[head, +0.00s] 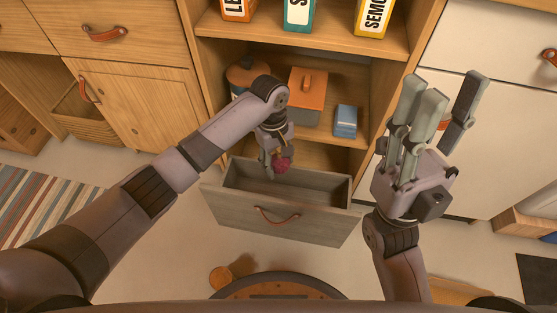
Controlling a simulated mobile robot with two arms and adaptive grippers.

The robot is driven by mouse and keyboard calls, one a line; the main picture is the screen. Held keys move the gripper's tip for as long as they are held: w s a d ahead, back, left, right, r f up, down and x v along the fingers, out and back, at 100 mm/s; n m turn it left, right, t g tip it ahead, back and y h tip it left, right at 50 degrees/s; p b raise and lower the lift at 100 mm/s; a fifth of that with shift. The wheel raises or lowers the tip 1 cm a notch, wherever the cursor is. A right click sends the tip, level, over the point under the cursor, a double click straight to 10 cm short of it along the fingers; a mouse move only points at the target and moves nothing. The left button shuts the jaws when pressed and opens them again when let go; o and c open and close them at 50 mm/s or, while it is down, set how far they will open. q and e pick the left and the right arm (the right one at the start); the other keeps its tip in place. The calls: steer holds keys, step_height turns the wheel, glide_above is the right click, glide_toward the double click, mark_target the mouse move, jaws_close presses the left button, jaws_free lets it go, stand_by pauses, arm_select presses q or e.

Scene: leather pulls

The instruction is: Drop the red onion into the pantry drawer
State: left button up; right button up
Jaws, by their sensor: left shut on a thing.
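The red onion (282,164) is a small dark red bulb in the head view. My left gripper (275,161) is shut on it and holds it over the back part of the pantry drawer. The pantry drawer (268,222) is grey wood with a leather pull, is pulled out, and its visible inside looks empty. My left gripper partly hides the onion and the drawer's back edge. My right gripper (440,100) is raised on the right, fingers spread, open and empty, away from the drawer.
Above the drawer, shelves hold an orange box (308,97), a blue item (345,121), a round lidded pot (247,76) and several labelled boxes. Cabinets with leather pulls flank the shelves.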

mark_target(275, 155)
arm_select(q)
steer(key=o, duration=1.3)
step_height(275, 155, up, 12)
steer(key=w+a, duration=0.1)
steer(key=shift+w, duration=0.25)
steer(key=shift+s+f, duration=0.1)
